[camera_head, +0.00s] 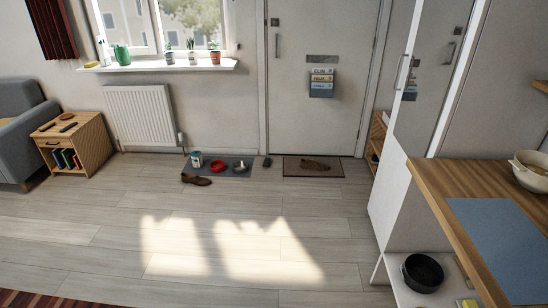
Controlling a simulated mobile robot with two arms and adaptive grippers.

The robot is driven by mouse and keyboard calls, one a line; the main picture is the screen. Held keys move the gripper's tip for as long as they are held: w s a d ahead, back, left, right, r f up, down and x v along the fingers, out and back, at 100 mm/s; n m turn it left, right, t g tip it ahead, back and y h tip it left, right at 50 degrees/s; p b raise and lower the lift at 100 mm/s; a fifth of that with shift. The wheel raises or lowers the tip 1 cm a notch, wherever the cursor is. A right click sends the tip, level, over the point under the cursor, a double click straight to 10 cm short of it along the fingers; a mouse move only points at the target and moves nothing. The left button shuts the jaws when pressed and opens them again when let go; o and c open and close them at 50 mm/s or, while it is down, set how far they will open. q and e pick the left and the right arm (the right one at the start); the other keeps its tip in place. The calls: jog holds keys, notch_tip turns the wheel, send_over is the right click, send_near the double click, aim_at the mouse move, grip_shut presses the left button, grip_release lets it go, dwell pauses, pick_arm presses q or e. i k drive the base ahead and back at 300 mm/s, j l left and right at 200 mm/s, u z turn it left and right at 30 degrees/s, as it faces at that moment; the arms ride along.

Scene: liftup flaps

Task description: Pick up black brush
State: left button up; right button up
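I cannot make out a black brush for certain. A small dark object (266,161), too small to identify, lies on the floor by the door, just right of the grey mat (228,172). Two small dark items lie on the wooden side table (93,140) at the left: one near its left edge (47,127) and one to the right of it (68,127). Their shape is too small to tell whether either is a brush. Neither of my grippers is in view.
A brown shoe (197,180) lies at the grey mat's front edge, and another (315,165) on the doormat (300,172). A red bowl (218,167) stands on the grey mat. A wooden counter (450,190) and white cabinet fill the right. The middle floor is clear.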

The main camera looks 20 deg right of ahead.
aim_at(266, 163)
jog(key=i+l, duration=0.45)
jog(key=i+l+z, duration=0.15)
jog(key=i+l, duration=0.75)
jog(key=i, duration=0.2)
jog(key=i+l+z, duration=0.1)
jog(key=i+l, duration=0.3)
jog(key=i, duration=0.15)
jog(key=i+l+z, duration=0.1)
jog(key=i+l, duration=0.3)
jog(key=i, duration=0.15)
